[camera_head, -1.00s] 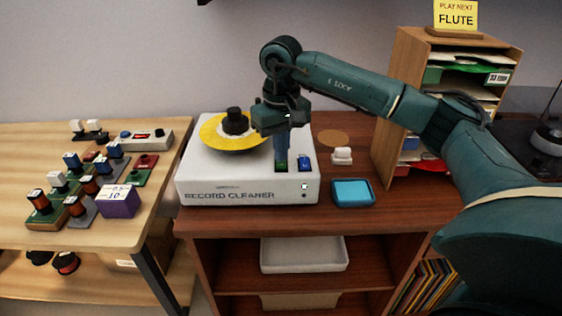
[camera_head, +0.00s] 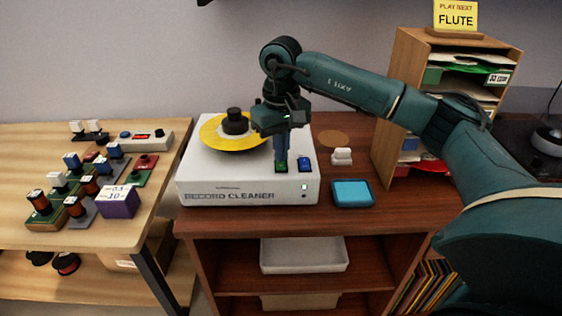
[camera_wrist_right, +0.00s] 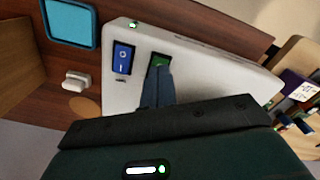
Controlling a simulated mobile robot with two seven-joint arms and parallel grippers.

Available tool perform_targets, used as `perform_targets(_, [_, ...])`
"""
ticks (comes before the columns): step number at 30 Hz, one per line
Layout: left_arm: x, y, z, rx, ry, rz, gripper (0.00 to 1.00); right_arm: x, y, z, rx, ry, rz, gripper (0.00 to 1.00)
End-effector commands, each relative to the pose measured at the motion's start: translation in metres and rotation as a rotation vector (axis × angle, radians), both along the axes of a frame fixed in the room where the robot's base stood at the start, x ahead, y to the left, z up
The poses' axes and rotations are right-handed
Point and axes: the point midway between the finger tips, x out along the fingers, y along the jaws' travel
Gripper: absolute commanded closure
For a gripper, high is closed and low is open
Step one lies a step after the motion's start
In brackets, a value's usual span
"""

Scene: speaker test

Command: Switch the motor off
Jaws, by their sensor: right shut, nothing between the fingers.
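The record cleaner (camera_head: 225,187) is a white box on the brown cabinet, with a yellow-labelled disc (camera_head: 213,134) and a black knob (camera_head: 235,121) on top. A green rocker switch (camera_head: 281,168) and a blue rocker switch (camera_head: 304,164) sit at its front right; the wrist view shows the green switch (camera_wrist_right: 160,60) and the blue one (camera_wrist_right: 122,58). A small light (camera_head: 304,187) on the front glows green. My right gripper (camera_head: 281,157) is shut and empty, pointing down, its fingertips (camera_wrist_right: 157,72) at the green switch and partly hiding it. Whether they touch is unclear. My left gripper is out of view.
A blue tray (camera_head: 352,193) and a small white object (camera_head: 342,156) lie right of the machine. A wooden shelf unit (camera_head: 402,62) stands further right. A wooden table (camera_head: 30,150) at left holds spools and a purple box (camera_head: 118,202).

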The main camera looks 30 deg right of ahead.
Motion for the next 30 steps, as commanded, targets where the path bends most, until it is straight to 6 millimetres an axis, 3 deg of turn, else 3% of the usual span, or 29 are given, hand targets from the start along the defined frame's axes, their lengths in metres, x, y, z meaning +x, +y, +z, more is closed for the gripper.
perform_targets(30, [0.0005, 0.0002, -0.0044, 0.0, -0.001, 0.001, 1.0, -0.0001, -0.0001, -0.0069, 0.0, 0.0, 0.0, 1.0])
